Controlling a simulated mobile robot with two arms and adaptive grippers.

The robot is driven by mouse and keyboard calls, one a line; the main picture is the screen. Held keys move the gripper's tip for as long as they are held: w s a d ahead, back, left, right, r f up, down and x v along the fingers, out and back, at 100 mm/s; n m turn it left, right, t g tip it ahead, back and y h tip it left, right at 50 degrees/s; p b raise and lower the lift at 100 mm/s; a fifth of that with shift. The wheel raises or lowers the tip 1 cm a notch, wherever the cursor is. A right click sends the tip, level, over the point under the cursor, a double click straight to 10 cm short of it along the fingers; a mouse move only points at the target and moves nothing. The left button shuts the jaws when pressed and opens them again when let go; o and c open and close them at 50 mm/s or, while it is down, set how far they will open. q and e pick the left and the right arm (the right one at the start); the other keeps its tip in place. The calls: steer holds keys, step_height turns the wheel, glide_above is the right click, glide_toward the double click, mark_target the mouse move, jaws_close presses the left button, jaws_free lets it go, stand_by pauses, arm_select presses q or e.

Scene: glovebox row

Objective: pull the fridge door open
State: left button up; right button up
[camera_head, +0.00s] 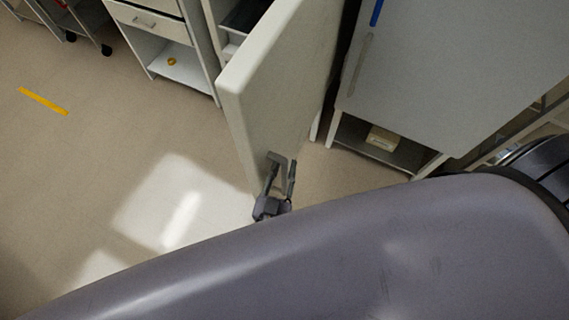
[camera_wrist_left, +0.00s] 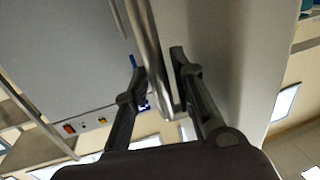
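The fridge door (camera_head: 285,75) is a thick white panel with rounded edges, standing swung out in the head view. It also fills the right of the left wrist view (camera_wrist_left: 235,60). A metal bar handle (camera_wrist_left: 150,45) runs between the fingers of my left gripper (camera_wrist_left: 155,62). The fingers are apart, one on each side of the bar, with gaps showing. In the head view my left gripper (camera_head: 281,168) is low at the door, above my large grey arm link. My right gripper is not in view.
A grey cabinet front (camera_head: 455,70) with a blue strip stands right of the door, above an open shelf holding a small box (camera_head: 384,138). A white drawer unit (camera_head: 155,30) stands at the back left. The floor (camera_head: 90,165) left of the door is clear.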

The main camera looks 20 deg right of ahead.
arm_select(q)
steer(key=v, duration=1.1)
steer(key=s+a+f+g+y+b, duration=0.15)
steer(key=a+f, duration=0.25)
steer(key=f, duration=0.5)
steer(key=a+f+n+g+y, duration=0.1)
steer(key=a+f+g+y, duration=0.2)
steer(key=f, duration=0.6)
steer(key=s+a+f+g+y, duration=0.1)
steer(key=a+f+g, duration=0.1)
steer(key=a+f, duration=0.55)
steer(key=s+a+f+n+g+y+b, duration=0.1)
steer(key=s+a+f+n+g+y, duration=0.2)
steer(key=s+a+f+g, duration=0.4)
steer(key=s+a+f+y, duration=0.1)
steer(key=s+a+f, duration=0.5)
steer(key=f, duration=0.3)
steer(key=shift+s+a+b, duration=0.25)
steer(key=shift+s+b, duration=0.15)
steer(key=shift+s, duration=0.35)
